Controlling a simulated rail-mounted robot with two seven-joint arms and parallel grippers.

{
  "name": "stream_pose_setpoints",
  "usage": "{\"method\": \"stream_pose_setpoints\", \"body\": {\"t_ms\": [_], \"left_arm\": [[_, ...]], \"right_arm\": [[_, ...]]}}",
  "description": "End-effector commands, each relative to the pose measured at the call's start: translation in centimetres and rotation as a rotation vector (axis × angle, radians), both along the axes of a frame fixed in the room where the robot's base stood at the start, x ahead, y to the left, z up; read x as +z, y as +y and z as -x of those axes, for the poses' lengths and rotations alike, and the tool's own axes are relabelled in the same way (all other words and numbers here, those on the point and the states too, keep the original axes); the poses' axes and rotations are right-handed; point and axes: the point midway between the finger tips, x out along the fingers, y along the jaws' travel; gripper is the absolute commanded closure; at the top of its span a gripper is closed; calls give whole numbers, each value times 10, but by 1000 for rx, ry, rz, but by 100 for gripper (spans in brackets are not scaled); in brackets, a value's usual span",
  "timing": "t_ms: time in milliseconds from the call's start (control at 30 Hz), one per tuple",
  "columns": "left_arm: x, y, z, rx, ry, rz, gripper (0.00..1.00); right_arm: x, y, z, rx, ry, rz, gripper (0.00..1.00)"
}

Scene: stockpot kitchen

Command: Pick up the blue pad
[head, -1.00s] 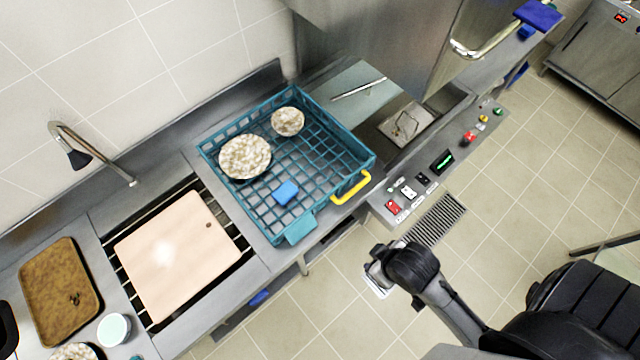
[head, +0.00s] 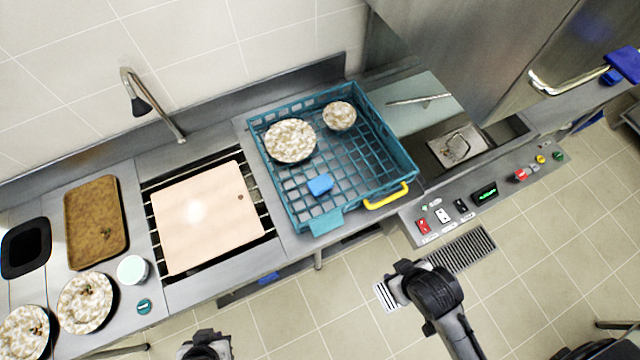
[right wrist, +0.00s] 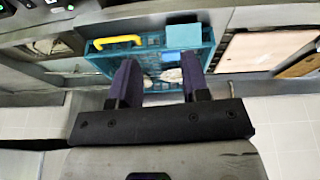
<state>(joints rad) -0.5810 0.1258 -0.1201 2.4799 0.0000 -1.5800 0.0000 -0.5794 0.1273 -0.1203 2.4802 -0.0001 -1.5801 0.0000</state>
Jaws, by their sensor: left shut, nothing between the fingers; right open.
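The blue pad (head: 320,184) is a small bright blue block. It lies on the grid floor of the teal crate (head: 330,222), near the front wall. In the right wrist view the pad (right wrist: 172,55) shows in part beyond the fingers, by the crate's teal flap. My right gripper (right wrist: 158,66) is open and empty, its two purple fingers pointing toward the crate and apart from the pad. In the head view the right arm is in front of the counter, below the yellow handle. My left gripper (head: 205,348) is at the bottom edge, partly cut off, shut and empty.
Two speckled dishes (head: 290,141) stand in the crate behind the pad. The crate has a yellow handle (head: 387,197). A pale cutting board (head: 207,225) lies to the left, a control panel (head: 485,193) to the right.

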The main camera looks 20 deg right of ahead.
Motion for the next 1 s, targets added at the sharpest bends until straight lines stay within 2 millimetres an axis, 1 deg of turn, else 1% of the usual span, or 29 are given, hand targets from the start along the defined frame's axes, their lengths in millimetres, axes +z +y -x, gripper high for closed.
{"method": "stream_pose_setpoints", "body": {"t_ms": [33,67,500,600,833,933,967,1000], "left_arm": [[0,0,0,-2,0,-2,100],[0,1,0,-1,0,-2,100],[0,-1,0,2,-1,3,100],[0,-2,-1,5,-1,7,100],[-1,-3,-1,8,-1,12,100],[-7,-3,-1,8,-2,12,100],[-10,-3,-1,8,-2,12,100],[-15,-3,-1,8,-2,12,100]], "right_arm": [[0,0,0,-1,1,-1,57],[0,0,0,-1,1,-1,55],[0,3,0,-7,2,-11,12],[0,3,0,-8,2,-11,4],[0,1,-2,-4,-4,-5,4],[-1,1,-14,-4,-34,-5,4],[-2,0,-19,-2,-47,-3,4],[-2,-2,-29,4,-72,8,4]]}}
